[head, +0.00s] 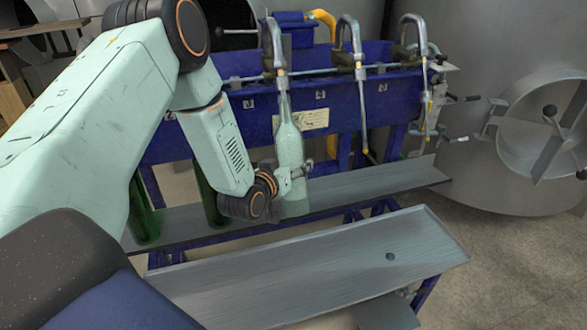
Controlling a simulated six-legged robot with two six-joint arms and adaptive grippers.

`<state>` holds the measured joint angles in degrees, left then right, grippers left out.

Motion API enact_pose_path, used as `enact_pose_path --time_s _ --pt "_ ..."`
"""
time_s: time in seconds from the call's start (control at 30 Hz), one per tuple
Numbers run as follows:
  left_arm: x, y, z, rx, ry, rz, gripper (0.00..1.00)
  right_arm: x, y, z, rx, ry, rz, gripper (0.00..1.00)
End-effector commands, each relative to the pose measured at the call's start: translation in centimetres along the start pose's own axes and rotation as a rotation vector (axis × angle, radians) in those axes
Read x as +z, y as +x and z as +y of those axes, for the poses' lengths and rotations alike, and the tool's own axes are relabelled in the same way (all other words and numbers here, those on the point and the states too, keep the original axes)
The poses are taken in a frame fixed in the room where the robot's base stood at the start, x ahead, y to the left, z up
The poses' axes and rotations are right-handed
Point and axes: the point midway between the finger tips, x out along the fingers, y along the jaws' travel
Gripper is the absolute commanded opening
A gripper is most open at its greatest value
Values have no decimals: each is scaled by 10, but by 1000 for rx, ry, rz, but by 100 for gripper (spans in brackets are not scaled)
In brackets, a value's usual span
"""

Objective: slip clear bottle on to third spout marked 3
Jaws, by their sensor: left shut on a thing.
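The clear bottle (289,148) is upright in the middle of the head view. My left gripper (296,178) is shut on its lower body from the left. The bottle's mouth is right below the fitting of a curved metal spout (279,62). The spout's thin lower tube does not show outside the bottle; I cannot clearly see it through the glass. Two more spouts (356,60) and (418,60) stand to the right, their thin tubes hanging free. Small number plates (320,95) on the blue beam are too small to read. My right gripper is out of view.
Green bottles (143,212) and (212,200) stand at left on the grey shelf (385,181), partly behind my arm. A lower metal tray (330,268) in front is empty. A large steel tank (490,60) with a round hatch stands at right. The shelf's right part is clear.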

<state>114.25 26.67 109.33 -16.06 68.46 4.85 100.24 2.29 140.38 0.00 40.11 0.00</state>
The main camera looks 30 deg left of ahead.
Motion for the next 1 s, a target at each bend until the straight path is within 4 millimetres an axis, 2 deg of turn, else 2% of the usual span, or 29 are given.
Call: enact_pose_path --time_s 1.0 --pt "7 35 -31 0 135 157 5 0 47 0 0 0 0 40"
